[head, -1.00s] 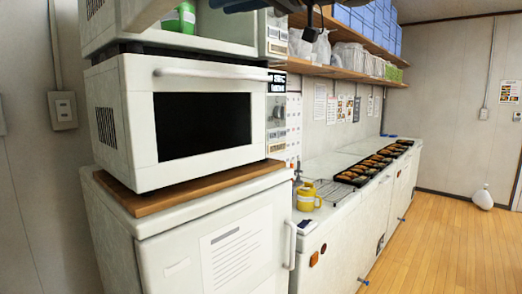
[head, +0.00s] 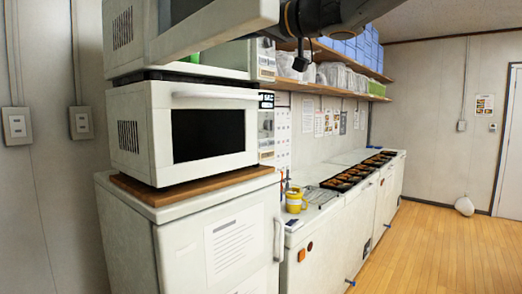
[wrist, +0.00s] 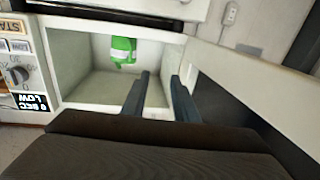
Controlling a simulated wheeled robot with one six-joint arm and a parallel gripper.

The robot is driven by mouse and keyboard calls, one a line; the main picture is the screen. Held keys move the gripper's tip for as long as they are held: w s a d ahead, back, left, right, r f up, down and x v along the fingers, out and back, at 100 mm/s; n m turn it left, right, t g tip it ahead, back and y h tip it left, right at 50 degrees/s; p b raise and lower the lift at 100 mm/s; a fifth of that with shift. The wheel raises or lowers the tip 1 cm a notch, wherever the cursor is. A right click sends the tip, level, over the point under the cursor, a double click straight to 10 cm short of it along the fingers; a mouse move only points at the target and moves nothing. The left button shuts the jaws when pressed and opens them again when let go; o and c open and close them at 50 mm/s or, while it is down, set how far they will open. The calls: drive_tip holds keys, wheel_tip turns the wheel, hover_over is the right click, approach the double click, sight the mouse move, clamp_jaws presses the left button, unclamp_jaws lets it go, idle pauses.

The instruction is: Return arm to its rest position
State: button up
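My gripper (wrist: 160,90) shows in the wrist view with its two dark fingers apart and nothing between them. It is in front of the open upper microwave (wrist: 75,95), which appears upside down in that view. A green container (wrist: 123,50) is inside the cavity, apart from the fingers. In the head view my dark arm crosses the top right, and the fingers cannot be made out there. The upper microwave's open door (head: 200,25) covers most of its cavity in the head view.
A closed lower microwave (head: 140,135) sits on a wooden board (head: 190,187) above a white cabinet (head: 130,225). A yellow mug (head: 293,201) and several filled black trays (head: 345,178) are on the counter.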

drive_tip(key=w+d+f+m+t+h, duration=0.3)
drive_tip(key=w+d+f+m+t, duration=0.15)
drive_tip(key=w+f, duration=0.2)
drive_tip(key=w+d+f+m+g+h, duration=0.1)
drive_tip(key=d+f+m+h, duration=0.2)
drive_tip(key=d+f+h, duration=0.7)
drive_tip(key=w+d+f+m+g, duration=0.1)
drive_tip(key=w+d+f+m, duration=0.3)
drive_tip(key=f, duration=1.3)
drive_tip(key=s+d+f+g+h, duration=0.1)
drive_tip(key=s+d+f+g, duration=0.25)
drive_tip(key=s+f, duration=0.45)
drive_tip(key=s+d+f+g+h, duration=0.2)
drive_tip(key=s+d+f, duration=0.35)
drive_tip(key=f, duration=0.55)
drive_tip(key=s+f+g, duration=0.3)
drive_tip(key=s+f, duration=0.2)
drive_tip(key=s, duration=0.4)
drive_tip(key=s+f+g, duration=0.3)
drive_tip(key=s+f, duration=0.3)
drive_tip(key=s, duration=0.3)
drive_tip(key=shift+s+a+y, duration=0.25)
drive_tip(key=shift+a+y, duration=0.15)
drive_tip(key=shift+f, duration=0.1)
